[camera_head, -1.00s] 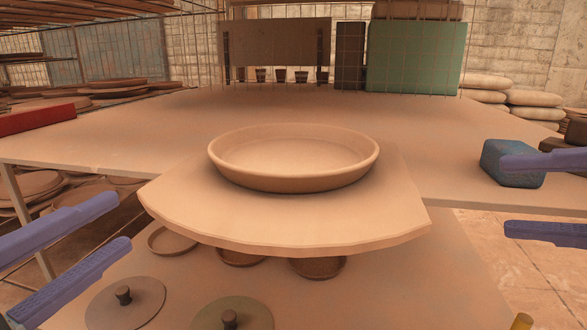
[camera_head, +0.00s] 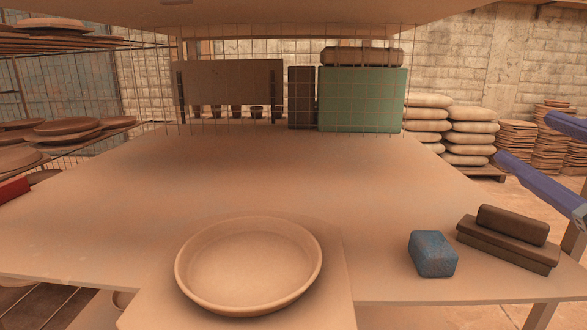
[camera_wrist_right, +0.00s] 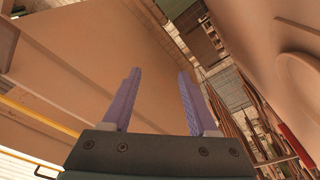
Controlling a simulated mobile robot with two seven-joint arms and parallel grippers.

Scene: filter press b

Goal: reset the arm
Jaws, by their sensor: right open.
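My right gripper (camera_head: 523,136) is at the right edge in the head view, raised beside the table (camera_head: 75,245). Its two purple fingers are spread apart. In the right wrist view the gripper (camera_wrist_right: 160,72) is open with nothing between its fingers. It is apart from the blue block (camera_head: 433,254) on the table's right side. My left gripper is out of view. A shallow round clay dish (camera_head: 250,263) rests on a flat board at the front, with no gripper at it.
Dark brown blocks (camera_head: 508,240) lie right of the blue block. A red object (camera_head: 14,190) is at the left edge. A wire mesh with a green panel (camera_head: 362,98) stands behind the table. An overhead slab (camera_head: 300,12) spans the top. The table's middle is clear.

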